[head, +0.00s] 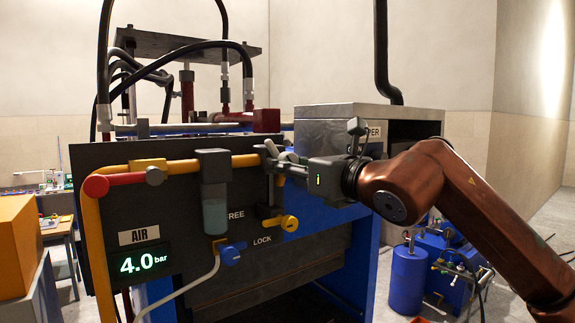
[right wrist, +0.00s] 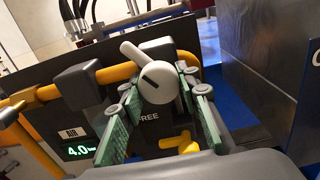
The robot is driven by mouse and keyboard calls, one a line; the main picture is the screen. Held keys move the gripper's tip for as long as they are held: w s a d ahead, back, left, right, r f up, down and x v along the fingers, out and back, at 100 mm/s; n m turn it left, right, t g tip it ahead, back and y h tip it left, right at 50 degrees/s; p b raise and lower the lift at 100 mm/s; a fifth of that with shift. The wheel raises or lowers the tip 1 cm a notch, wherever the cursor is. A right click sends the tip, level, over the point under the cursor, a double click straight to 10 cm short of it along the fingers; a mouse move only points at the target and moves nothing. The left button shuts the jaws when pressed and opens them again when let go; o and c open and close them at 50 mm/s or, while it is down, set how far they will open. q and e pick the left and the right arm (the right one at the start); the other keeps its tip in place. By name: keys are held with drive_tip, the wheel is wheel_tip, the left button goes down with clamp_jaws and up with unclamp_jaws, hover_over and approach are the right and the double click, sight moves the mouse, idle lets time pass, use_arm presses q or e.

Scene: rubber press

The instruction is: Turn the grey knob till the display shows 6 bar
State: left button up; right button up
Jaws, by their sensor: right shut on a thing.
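The grey knob (right wrist: 158,80) sits on the yellow pipe of the dark panel, round with a dark mark on its face and a bar sticking out to the upper left. My right gripper (head: 281,165) reaches it from the right and is shut on it, with green finger pads on both sides in the right wrist view. In the head view the gripper partly hides the knob. The display (head: 144,262) under the AIR label reads 4.0 bar in green; it also shows in the right wrist view (right wrist: 79,151). My left gripper is not in view.
A red handle (head: 96,186) on the yellow pipe is left of a filter bowl (head: 214,190). Below my gripper is a yellow lever (head: 288,222) between FREE and LOCK. A metal box (head: 325,135) stands behind my gripper.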

drive_tip(key=shift+b, duration=0.3)
drive_tip(key=shift+m+b, duration=0.35)
drive_tip(key=shift+m, duration=0.05)
drive_tip(key=m+b, duration=0.4)
drive_tip(key=b, duration=0.2)
drive_tip(key=shift+s+m, duration=0.1)
drive_tip(key=shift+m, duration=0.3)
drive_tip(key=m+b, duration=0.2)
drive_tip(key=shift+r+m, duration=0.1)
drive_tip(key=shift+m, duration=0.2)
drive_tip(key=m+b, duration=0.2)
drive_tip(key=m, duration=0.2)
drive_tip(key=shift+r+m+b, duration=0.1)
drive_tip(key=shift+m+b, duration=0.2)
drive_tip(key=shift+b, duration=0.05)
drive_tip(key=shift+r+m+b, duration=0.1)
drive_tip(key=shift+m+b, duration=1.05)
drive_tip(key=shift+m, duration=1.35)
